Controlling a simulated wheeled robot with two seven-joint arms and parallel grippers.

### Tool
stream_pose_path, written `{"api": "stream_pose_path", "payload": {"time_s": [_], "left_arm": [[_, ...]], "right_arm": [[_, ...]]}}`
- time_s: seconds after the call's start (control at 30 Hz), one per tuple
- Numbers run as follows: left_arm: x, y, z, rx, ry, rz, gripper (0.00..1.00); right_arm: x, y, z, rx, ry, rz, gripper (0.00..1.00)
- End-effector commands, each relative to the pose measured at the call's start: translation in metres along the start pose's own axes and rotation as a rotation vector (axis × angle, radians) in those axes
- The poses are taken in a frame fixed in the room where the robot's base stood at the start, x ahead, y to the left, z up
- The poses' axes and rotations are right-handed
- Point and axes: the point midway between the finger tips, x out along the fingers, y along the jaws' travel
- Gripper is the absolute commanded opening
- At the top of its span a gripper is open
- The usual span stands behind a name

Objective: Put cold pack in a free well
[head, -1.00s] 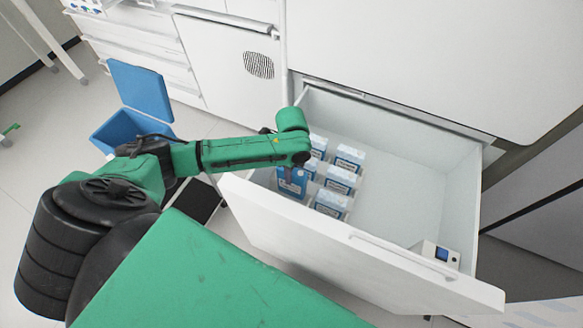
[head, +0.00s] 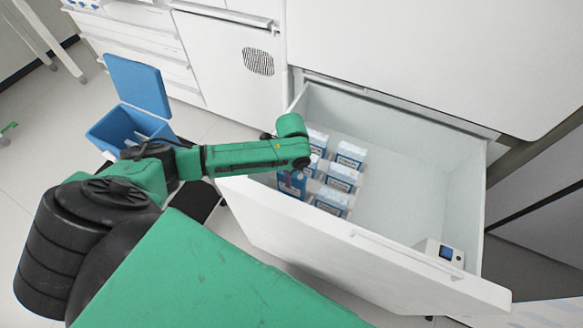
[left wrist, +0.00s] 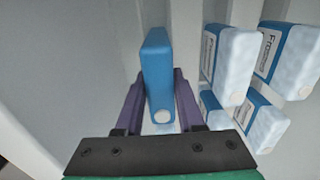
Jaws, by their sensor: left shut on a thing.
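My left gripper (left wrist: 160,82) is shut on a blue cold pack (left wrist: 157,62), with a purple finger on each side of it. The pack stands roughly upright, with a round white spot on its near end. In the head view the held pack (head: 291,184) shows at the left side of the open drawer (head: 405,160), below my arm's end; the fingers are hidden there. Several other blue-and-white packs (head: 341,177) stand in rows beside it, and they show to its right in the wrist view (left wrist: 229,62). I cannot tell whether the held pack touches the drawer bottom. My right gripper is out of view.
The right part of the drawer is bare except for a small white device with a dark screen (head: 445,252) at its front right. The drawer front (head: 350,250) stands between my body and the packs. A blue bin (head: 112,132) with a raised lid stands on the floor at left.

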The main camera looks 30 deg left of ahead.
Motion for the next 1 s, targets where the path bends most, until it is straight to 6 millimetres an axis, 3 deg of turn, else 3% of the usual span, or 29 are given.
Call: {"api": "stream_pose_path", "payload": {"time_s": [0.17,0.83,0.87,0.9,0.93,1.0], "left_arm": [[0.011,0.0,-0.001,0.001,0.001,-0.002,0.0],[0.019,0.0,0.0,0.001,0.0,-0.002,0.0],[0.019,0.0,0.0,0.001,0.0,-0.002,0.45],[0.019,0.0,0.0,0.001,0.0,-0.002,0.6],[0.019,0.0,0.0,0.001,0.0,-0.002,0.72],[0.019,0.0,0.0,0.001,0.0,-0.001,0.72]], "right_arm": [[0.007,0.0,0.001,0.0,0.0,0.0,0.5],[0.005,0.0,0.001,0.0,0.0,0.0,0.5],[0.005,0.0,0.001,0.0,0.0,0.0,0.5],[0.005,0.0,0.001,0.0,0.0,0.0,0.5],[0.005,0.0,0.001,0.0,0.0,0.0,0.5],[0.005,0.0,0.001,0.0,0.0,0.0,0.5]]}}
